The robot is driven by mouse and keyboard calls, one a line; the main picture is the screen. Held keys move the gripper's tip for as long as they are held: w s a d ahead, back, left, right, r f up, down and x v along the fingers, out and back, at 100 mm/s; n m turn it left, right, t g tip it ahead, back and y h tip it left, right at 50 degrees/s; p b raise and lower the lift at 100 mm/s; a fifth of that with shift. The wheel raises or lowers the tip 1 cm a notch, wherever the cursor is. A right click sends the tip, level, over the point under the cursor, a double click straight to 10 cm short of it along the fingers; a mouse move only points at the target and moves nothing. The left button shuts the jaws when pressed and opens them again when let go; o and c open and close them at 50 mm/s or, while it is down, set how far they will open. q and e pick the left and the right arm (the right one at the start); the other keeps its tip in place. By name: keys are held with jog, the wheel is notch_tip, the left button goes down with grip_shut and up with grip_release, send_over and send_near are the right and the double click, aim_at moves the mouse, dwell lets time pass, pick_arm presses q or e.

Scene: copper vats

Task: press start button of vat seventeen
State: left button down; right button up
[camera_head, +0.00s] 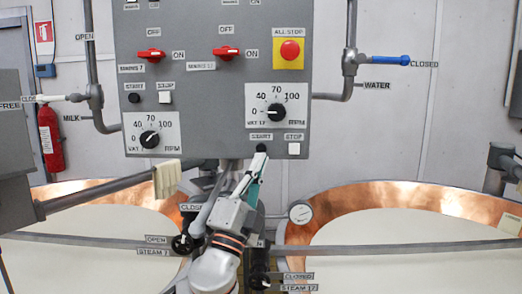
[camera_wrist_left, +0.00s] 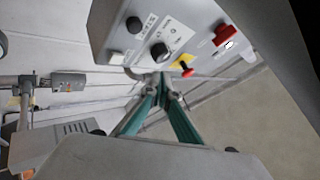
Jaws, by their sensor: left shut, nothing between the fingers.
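The grey control panel (camera_head: 205,100) hangs in the upper middle of the head view. Its lower right dial (camera_head: 276,113) has a label that seems to read VAT 17. Under this dial are a START label (camera_head: 262,137) and a white STOP button (camera_head: 294,149). My left gripper (camera_head: 261,156) is shut and points up at the panel's lower edge, just below the START label. Its dark tips cover the START button or sit right beside it; I cannot tell if they touch. In the left wrist view the gripper (camera_wrist_left: 158,80) has its teal fingers together near the panel (camera_wrist_left: 112,25).
Red switches (camera_head: 226,53) and a red ALL STOP button (camera_head: 290,50) are higher on the panel. A second START button (camera_head: 134,98) is at left. Pipes with valves (camera_head: 188,243) run below, between two copper vats (camera_head: 345,200). A blue-handled water valve (camera_head: 390,60) is at right.

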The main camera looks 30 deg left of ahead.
aim_at(261, 148)
pick_arm(q)
jog(key=w+a+b, duration=0.1)
jog(key=w+a, duration=0.3)
jog(key=w, duration=0.3)
jog(key=shift+b, duration=0.4)
jog(key=shift+s+a, duration=0.1)
dwell(0.8)
jog(key=shift+w+a+b, duration=0.2)
jog(key=shift+w+b, duration=0.1)
jog(key=shift+w, duration=0.1)
